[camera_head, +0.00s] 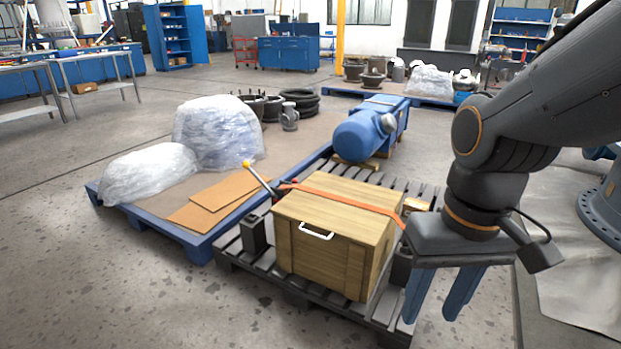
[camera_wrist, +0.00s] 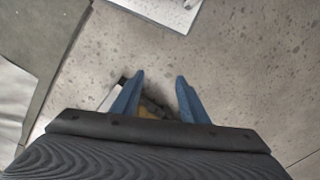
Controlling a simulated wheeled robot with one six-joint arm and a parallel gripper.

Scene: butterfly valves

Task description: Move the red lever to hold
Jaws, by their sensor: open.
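My gripper (camera_head: 440,294) hangs pointing down at the right, with its two blue fingers apart and nothing between them. It is to the right of the wooden crate (camera_head: 318,254), above the floor. In the wrist view my gripper (camera_wrist: 159,88) is also open over grey concrete. A lever (camera_head: 262,179) with a dark rod and a yellow-orange knob sticks up at a tilt behind the crate's left rear corner, well away from my gripper. A little red shows at its lower end, but the crate hides its base. I see no clearly red lever and no hold mark.
The crate, with an orange strap (camera_head: 347,197), stands on a dark slatted pallet (camera_head: 232,254). A blue pallet (camera_head: 193,247) with wrapped bundles (camera_head: 216,132) lies to the left. A blue motor-like machine (camera_head: 361,135) stands behind. Open floor lies at the front left.

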